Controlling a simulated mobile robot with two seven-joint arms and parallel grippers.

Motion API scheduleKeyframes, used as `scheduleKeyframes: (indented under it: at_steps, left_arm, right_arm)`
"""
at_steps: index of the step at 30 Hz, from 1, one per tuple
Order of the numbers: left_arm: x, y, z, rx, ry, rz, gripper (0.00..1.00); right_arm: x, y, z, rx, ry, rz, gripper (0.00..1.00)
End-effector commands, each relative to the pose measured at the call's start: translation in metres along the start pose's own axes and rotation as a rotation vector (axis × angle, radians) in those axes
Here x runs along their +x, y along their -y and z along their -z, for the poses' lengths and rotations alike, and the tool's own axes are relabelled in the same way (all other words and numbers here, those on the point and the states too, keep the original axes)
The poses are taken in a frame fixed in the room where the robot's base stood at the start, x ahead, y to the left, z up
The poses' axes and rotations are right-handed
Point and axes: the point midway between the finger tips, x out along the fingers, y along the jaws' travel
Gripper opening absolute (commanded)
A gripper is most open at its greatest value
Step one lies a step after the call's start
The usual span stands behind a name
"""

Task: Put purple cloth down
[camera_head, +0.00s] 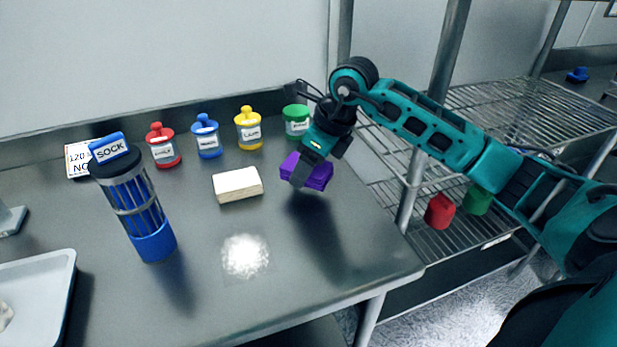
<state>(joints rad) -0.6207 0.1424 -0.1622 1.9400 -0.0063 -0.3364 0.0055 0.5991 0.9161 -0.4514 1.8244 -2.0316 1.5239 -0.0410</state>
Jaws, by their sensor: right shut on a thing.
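The purple cloth (319,174) is a small folded block held in my right gripper (300,178) above the right part of the steel table. A shadow lies on the table below it, and the cloth looks a little clear of the surface. My left gripper is not in view. The steel table (330,260) is bare just in front of the cloth.
A white block (237,185) lies left of the cloth. Red (163,146), blue (207,137), yellow (249,129) and green (297,121) containers stand behind. A SOCK cylinder (138,210) and white tray (35,300) are left. A whitish powder patch (245,256) lies in front.

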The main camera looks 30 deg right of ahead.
Motion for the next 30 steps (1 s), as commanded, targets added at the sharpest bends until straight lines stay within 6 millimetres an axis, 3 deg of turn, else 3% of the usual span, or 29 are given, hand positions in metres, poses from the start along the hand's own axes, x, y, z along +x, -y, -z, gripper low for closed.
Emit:
scheduleKeyframes:
  at_steps: [6, 17, 18, 26, 30]
  left_arm:
    - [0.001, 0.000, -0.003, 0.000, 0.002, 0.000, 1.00]
    - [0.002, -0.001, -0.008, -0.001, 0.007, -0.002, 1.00]
    - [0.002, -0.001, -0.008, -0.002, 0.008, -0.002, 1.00]
    - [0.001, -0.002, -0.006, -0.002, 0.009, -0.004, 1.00]
    - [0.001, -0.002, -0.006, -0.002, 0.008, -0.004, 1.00]
  right_arm:
    - [0.030, -0.001, 0.013, 0.001, -0.002, -0.002, 0.39]
    - [0.035, 0.000, 0.015, 0.000, -0.001, 0.000, 0.39]
    - [0.035, 0.000, 0.015, 0.000, -0.001, 0.000, 0.68]
    - [0.034, -0.001, 0.014, 0.000, -0.002, -0.001, 0.93]
    - [0.034, -0.001, 0.015, 0.000, -0.002, -0.002, 0.93]
